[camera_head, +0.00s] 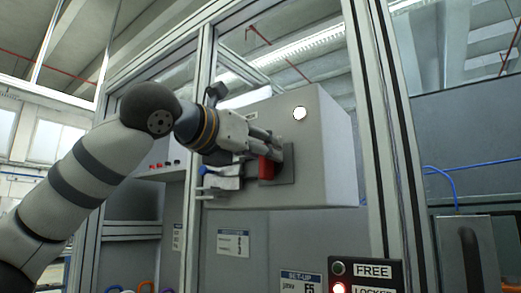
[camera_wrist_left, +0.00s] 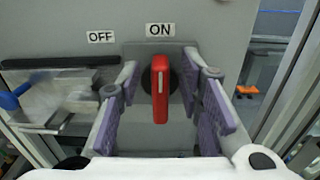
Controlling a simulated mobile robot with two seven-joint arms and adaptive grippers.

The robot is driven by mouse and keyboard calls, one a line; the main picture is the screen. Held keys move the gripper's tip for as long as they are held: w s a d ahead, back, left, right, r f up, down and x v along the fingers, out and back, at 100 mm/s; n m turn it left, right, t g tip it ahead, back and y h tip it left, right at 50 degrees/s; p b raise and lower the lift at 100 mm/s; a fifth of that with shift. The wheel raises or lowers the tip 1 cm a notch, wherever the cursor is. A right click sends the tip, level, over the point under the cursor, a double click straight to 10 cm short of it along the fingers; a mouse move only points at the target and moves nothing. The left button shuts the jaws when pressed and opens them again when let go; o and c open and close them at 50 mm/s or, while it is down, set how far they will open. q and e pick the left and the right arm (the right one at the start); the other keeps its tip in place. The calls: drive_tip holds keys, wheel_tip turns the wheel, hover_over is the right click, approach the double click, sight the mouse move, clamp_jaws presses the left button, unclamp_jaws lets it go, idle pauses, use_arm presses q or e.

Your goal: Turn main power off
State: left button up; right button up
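The red power switch handle (camera_wrist_left: 160,92) stands upright on a dark square plate of the grey cabinet, with its white line toward the ON label (camera_wrist_left: 160,30). The OFF label (camera_wrist_left: 101,37) is to its left. In the head view the red handle (camera_head: 266,168) is partly hidden by my gripper. My left gripper (camera_wrist_left: 160,112) is open, with a purple-padded finger on each side of the handle and a visible gap on both sides. It also shows at the cabinet in the head view (camera_head: 272,150). My right gripper is not in view.
The grey cabinet (camera_head: 325,150) has a round white light (camera_head: 299,113). Frame posts (camera_head: 385,150) and a FREE/LOCKED panel (camera_head: 366,272) with a lit red light stand to the right.

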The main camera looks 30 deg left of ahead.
use_arm(q)
clamp_jaws()
drive_tip(key=n, duration=0.6)
drive_tip(key=a+f+n, duration=0.1)
drive_tip(key=n, duration=0.4)
drive_tip(key=a+f+n, duration=0.1)
drive_tip(key=n, duration=0.5)
drive_tip(key=shift+n, duration=0.3)
drive_tip(key=shift+f+n, duration=0.1)
drive_tip(key=shift+n, duration=0.2)
idle(0.4)
unclamp_jaws()
